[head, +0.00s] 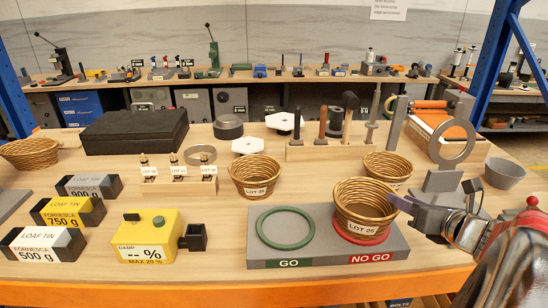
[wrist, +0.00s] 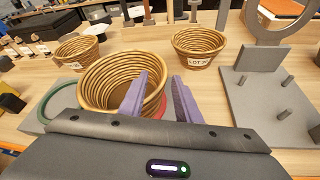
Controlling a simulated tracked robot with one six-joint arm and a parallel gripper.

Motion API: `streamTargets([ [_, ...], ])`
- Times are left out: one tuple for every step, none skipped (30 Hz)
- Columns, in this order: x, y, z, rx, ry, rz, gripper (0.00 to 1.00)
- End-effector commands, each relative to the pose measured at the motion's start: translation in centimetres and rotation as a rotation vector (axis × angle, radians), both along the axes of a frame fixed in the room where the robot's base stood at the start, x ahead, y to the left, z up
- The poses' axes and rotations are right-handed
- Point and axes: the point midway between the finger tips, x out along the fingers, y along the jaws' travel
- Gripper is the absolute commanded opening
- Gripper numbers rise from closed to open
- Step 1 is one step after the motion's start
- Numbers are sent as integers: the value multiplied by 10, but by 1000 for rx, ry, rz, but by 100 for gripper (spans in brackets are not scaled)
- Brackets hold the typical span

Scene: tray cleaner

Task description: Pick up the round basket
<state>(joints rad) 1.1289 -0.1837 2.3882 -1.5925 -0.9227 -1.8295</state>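A round wicker basket labelled LOT 26 (head: 362,212) stands on the red NO GO ring (head: 340,234) of the grey gauge board (head: 302,252). In the wrist view the basket (wrist: 105,85) is seen from above and looks empty. My gripper (head: 402,203) is at the right side of its rim. In the wrist view my gripper (wrist: 161,82) has its purple fingers on either side of the basket wall, the left one inside and the right one outside. A gap shows between the fingers, and they look open.
Other wicker baskets stand behind: LOT 25 (head: 255,177), one at back right (head: 389,166) and one at far left (head: 30,153). A grey stand with an upright ring (head: 454,160) is close on the right. A green ring (head: 285,246) marks GO.

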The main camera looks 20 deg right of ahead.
Motion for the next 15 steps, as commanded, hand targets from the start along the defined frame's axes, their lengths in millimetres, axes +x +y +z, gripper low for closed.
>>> streamTargets([
  [0,0,0,0,0,0,30],
  [0,0,0,0,0,0,30],
  [0,0,0,0,0,-1,30],
  [0,0,0,0,0,-1,30],
  [0,0,0,0,0,-1,30],
  [0,0,0,0,0,-1,30],
  [0,0,0,0,0,-1,30],
  [0,0,0,0,0,0,30],
  [2,0,-1,1,0,0,30],
  [3,0,-1,1,0,1,30],
  [5,0,-2,1,0,1,30],
  [7,0,-4,1,1,1,30],
  [10,-1,-5,3,1,1,30],
  [13,-1,-7,3,1,1,30],
  [17,-1,-8,3,1,2,30],
])
